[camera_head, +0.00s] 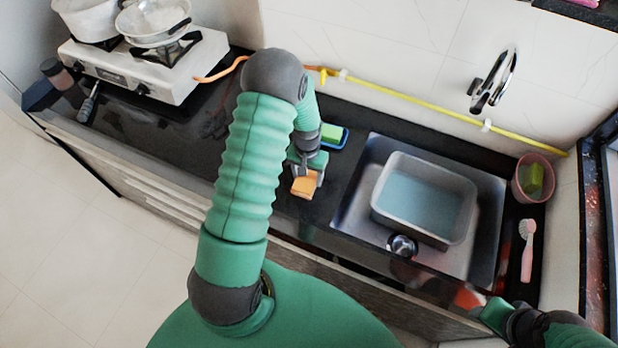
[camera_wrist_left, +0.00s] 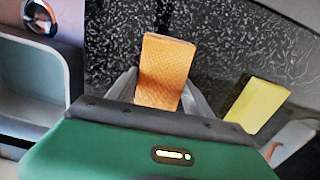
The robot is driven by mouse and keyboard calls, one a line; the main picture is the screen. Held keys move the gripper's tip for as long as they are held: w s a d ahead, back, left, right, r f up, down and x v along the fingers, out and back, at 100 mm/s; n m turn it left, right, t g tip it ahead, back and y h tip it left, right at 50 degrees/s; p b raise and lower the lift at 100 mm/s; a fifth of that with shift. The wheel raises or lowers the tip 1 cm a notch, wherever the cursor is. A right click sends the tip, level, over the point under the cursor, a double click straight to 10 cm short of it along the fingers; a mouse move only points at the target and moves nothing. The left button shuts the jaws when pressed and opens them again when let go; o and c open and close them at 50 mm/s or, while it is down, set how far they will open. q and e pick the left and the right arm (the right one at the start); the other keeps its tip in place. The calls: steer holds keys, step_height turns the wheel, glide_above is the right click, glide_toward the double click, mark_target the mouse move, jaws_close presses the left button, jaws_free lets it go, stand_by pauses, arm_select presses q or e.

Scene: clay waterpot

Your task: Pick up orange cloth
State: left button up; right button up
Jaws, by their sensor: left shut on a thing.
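The orange cloth (camera_head: 304,187) is a small flat block with a textured face, near the front edge of the dark counter. It also shows in the left wrist view (camera_wrist_left: 165,65), standing out between the two grey fingers. My left gripper (camera_head: 308,174) is shut on the orange cloth, with a finger at each side. I cannot tell whether the cloth touches the counter. My right gripper (camera_head: 495,313) is at the lower right, and its fingers cannot be made out.
A green and yellow sponge (camera_head: 331,134) lies on a blue tray (camera_head: 341,143) behind the gripper. The sink (camera_head: 487,220) with a grey basin (camera_head: 460,205) is at right. A stove (camera_head: 140,75) is at left.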

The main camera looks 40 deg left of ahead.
mark_target(307, 180)
arm_select(q)
steer(key=shift+r, duration=0.55)
step_height(307, 180, up, 2)
steer(key=shift+r+b, duration=0.1)
steer(key=shift+b, duration=0.2)
steer(key=shift+s+d+r, duration=0.15)
steer(key=shift+s+d, duration=0.3)
steer(key=shift+s, duration=0.1)
steer(key=s+d, duration=0.3)
steer(key=s, duration=0.1)
steer(key=s+d+r+b, duration=0.1)
steer(key=s+d, duration=0.2)
steer(key=s, duration=0.1)
steer(key=s+d, duration=0.3)
steer(key=shift+s+r+b, duration=0.25)
steer(key=shift+s+b, duration=0.15)
steer(key=shift+a, duration=0.1)
